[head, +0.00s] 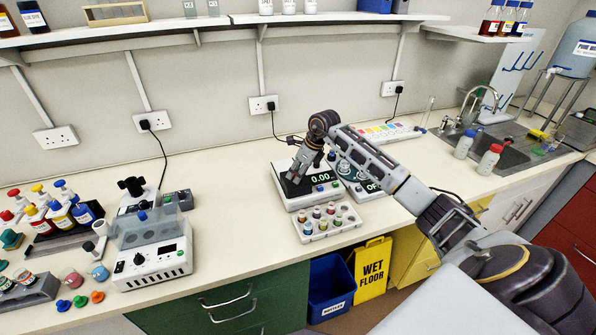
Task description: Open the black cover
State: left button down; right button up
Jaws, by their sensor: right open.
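A smoky, see-through dark cover (150,228) sits over the top of a white benchtop device (152,266) with a knob and small display, at the left of the bench. It is the only cover-like dark part I can make out. My right gripper (297,178) points down over the balance (301,198), which reads 0.00, well to the right of the cover. It is open, and I see nothing held in it. Whether its fingertips touch the balance pan is unclear. My left gripper is out of view.
A rack of small coloured vials (327,222) stands in front of the balance. The bench (232,215) is clear between device and balance. A sink (510,150) is at right.

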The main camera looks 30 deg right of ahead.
jog(key=shift+f, duration=0.1)
jog(key=shift+c, duration=0.4)
grip_shut()
jog(key=shift+w, duration=0.1)
